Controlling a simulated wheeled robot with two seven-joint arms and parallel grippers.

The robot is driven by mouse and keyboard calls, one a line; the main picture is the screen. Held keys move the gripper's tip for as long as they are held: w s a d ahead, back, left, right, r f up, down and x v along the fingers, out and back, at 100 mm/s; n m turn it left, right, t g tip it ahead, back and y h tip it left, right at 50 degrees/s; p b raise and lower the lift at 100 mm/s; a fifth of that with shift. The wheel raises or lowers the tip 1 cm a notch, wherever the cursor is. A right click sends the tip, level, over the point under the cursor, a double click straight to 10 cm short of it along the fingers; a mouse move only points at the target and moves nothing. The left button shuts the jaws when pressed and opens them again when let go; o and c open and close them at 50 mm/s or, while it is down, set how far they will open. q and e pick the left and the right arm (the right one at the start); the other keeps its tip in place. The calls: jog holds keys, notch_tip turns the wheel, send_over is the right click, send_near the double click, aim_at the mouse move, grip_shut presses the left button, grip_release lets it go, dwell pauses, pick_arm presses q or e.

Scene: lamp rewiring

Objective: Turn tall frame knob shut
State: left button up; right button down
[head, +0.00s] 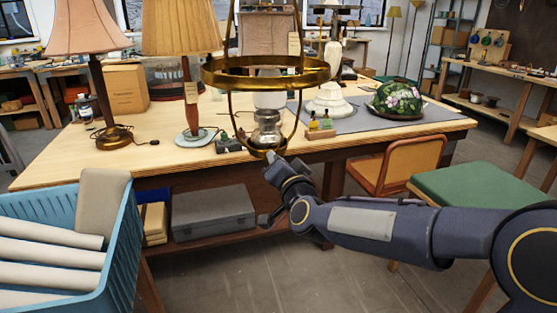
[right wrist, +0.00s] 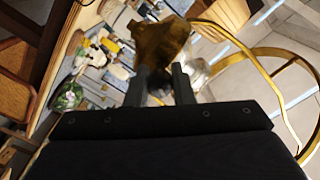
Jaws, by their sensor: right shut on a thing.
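The tall brass frame (head: 327,73) hangs in the middle of the head view, with a wide ring and curved bars around a glass oil lamp (head: 267,128). My right gripper (head: 272,160) is at the frame's lower end, just below the lamp. In the right wrist view, the fingers of my right gripper (right wrist: 162,88) are shut on a small dark part, which I take for the knob, close under a brass piece (right wrist: 160,42). The knob is mostly hidden by the fingers, so its turn angle cannot be told. My left gripper is not in view.
A wooden workbench (head: 80,165) stands behind the frame, with two shaded lamps (head: 183,28), a white lamp base (head: 329,100) and a floral glass shade (head: 397,99). A blue crate (head: 122,240) with rolls is at left. A green-topped stool (head: 480,188) is at right.

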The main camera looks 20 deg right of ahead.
jog(key=n+p, duration=0.1)
jog(key=n, duration=0.4)
jog(key=shift+f, duration=0.1)
dwell(0.5)
jog(key=c, duration=1.3)
grip_release()
jog(key=shift+o, duration=0.2)
jog(key=shift+s, duration=0.1)
jog(key=s, duration=0.7)
jog(key=shift+s+d, duration=0.15)
jog(key=shift+s, duration=0.2)
